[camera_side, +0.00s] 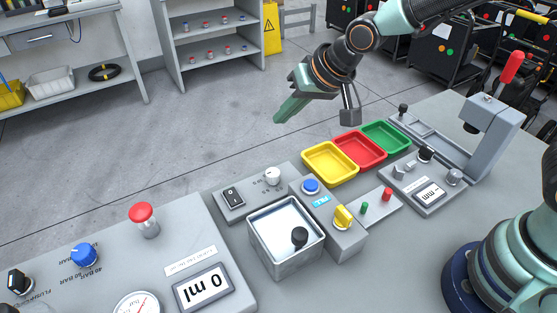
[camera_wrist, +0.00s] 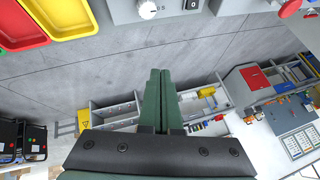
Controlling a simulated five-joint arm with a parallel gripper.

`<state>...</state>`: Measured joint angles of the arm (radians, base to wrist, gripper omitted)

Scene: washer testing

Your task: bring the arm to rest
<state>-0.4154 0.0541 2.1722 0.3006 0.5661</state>
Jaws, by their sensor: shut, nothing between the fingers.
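My gripper (camera_side: 290,109) hangs in the air in the side view, behind and above the bench, with its green fingers pointing down to the left. In the wrist view my gripper (camera_wrist: 157,75) shows its two green fingers closed together with nothing between them. No object is in its grasp. The arm reaches in from the upper right of the side view, above and behind the coloured trays, and touches nothing.
The floor beyond is clear below my gripper.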

